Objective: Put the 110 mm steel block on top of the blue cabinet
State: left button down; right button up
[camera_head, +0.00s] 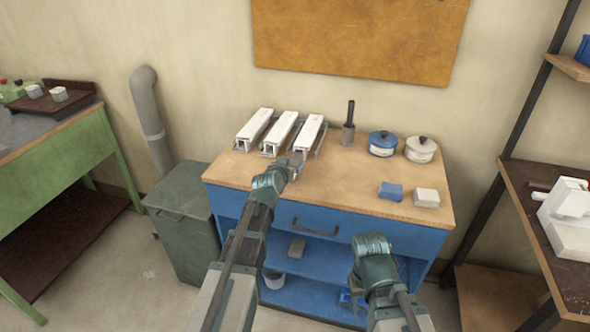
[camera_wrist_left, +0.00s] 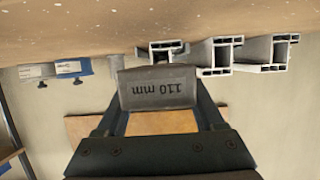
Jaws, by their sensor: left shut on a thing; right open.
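The 110 mm steel block (camera_wrist_left: 158,88) is a grey block with its "110 mm" label upside down in the left wrist view. My left gripper (camera_wrist_left: 160,104) is shut on it, one finger on each side. In the head view, my left gripper (camera_head: 291,164) is over the wooden top of the blue cabinet (camera_head: 345,185), just in front of the white profiles; the block is mostly hidden there. I cannot tell whether the block touches the top. My right gripper (camera_head: 352,296) is open, low in front of the cabinet's open shelves, and partly hidden by its arm.
Several white profiles (camera_head: 280,132) lie on a rack at the back left of the top. A dark-handled tool (camera_head: 348,130), a blue pot (camera_head: 382,144), a white pot (camera_head: 420,149), a blue block (camera_head: 390,191) and a white block (camera_head: 426,197) stand right. The top's front middle is clear.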

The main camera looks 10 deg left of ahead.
pick_arm(q)
jog(key=shift+r+x, duration=0.2)
jog(key=shift+x, duration=0.7)
jog(key=shift+a+f, duration=0.1)
jog(key=shift+f, duration=0.05)
notch_tip(320, 180, down, 3)
jog(key=b, duration=0.3)
jog(key=shift+f+b, duration=0.1)
jog(key=shift+b, duration=0.2)
jog(key=shift+f, duration=0.15)
grip_release()
jog(key=shift+s, duration=0.1)
